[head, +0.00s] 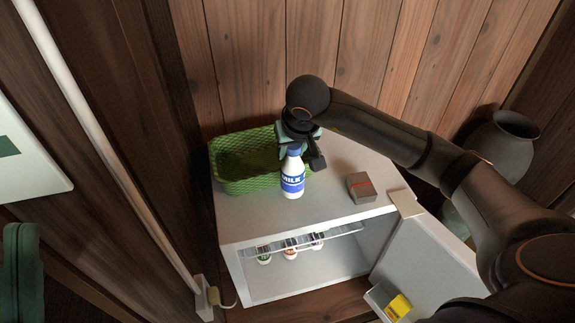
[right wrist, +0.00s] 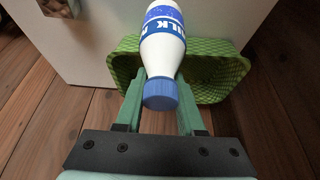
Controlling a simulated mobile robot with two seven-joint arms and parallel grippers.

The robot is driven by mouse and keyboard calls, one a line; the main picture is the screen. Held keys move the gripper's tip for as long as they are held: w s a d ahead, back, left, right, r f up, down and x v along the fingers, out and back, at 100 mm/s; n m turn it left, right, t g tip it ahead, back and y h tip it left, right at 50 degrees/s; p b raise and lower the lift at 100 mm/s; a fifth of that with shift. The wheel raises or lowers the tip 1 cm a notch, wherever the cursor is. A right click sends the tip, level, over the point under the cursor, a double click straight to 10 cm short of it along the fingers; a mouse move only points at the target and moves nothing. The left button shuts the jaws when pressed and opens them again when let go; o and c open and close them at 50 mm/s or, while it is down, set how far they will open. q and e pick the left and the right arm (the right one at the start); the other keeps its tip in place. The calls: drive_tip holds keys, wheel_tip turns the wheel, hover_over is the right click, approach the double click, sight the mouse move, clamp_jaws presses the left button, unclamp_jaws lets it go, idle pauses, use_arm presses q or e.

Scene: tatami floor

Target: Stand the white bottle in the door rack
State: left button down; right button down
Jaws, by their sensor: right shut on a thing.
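The white milk bottle (head: 292,188) has a blue label and blue cap and is upright near the front of the fridge top. My right gripper (head: 300,150) is shut on it near the neck. In the right wrist view the bottle (right wrist: 163,45) sits between the fingertips (right wrist: 163,85), cap towards the camera. I cannot tell whether its base touches the fridge top. The door rack (head: 376,299) is low on the inside of the open fridge door at the right.
A green basket (head: 225,187) stands behind the bottle on the white fridge (head: 240,225). A grey box (head: 361,188) lies to the right. Several small jars (head: 290,253) stand inside the fridge. A yellow item (head: 399,306) is at the door rack. A dark vase (head: 505,140) stands at the right.

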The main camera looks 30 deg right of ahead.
sight(287, 163)
drive_tip(key=shift+w+a+f, duration=0.15)
drive_tip(key=shift+w+f, duration=0.25)
drive_tip(key=shift+f, duration=0.05)
wheel_tip(287, 163, down, 3)
drive_tip(key=shift+w+a+r+b, duration=0.1)
drive_tip(key=shift+b, duration=0.8)
drive_tip(key=shift+f, duration=0.2)
drive_tip(key=shift+f, duration=0.15)
drive_tip(key=c, duration=0.5)
unclamp_jaws()
